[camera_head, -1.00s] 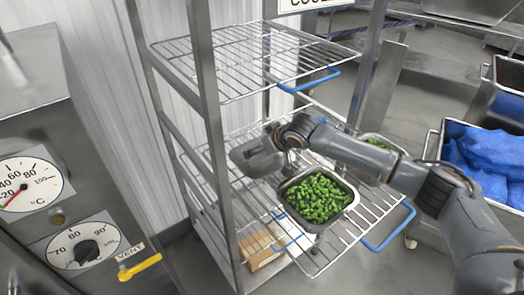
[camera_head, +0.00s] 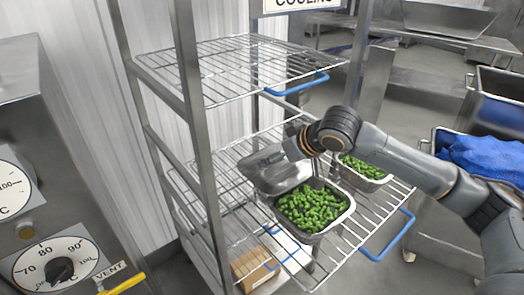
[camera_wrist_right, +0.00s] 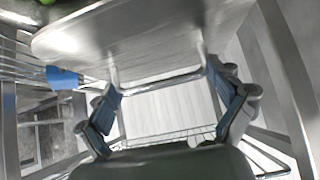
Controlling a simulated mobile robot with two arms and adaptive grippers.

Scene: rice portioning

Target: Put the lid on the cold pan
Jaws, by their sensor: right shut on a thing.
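A steel pan of green vegetables (camera_head: 346,213) sits on the middle wire shelf (camera_head: 372,226) of the rack in the head view. My right gripper (camera_head: 297,146) is above and behind this pan, shut on a flat steel lid (camera_head: 272,177). The lid is tilted and held beside the pan's back left side, apart from or overlapping its rim; I cannot tell which. In the right wrist view the lid (camera_wrist_right: 130,45) fills the upper part, with its handle between the two blue-padded fingers of the gripper (camera_wrist_right: 165,95). My left gripper is not in view.
A second pan of green vegetables (camera_head: 366,180) stands behind on the same shelf, partly under my right arm. An upper wire shelf (camera_head: 225,70) is empty. A rack post (camera_head: 190,120) stands left of the lid. A cardboard box (camera_head: 252,268) lies below.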

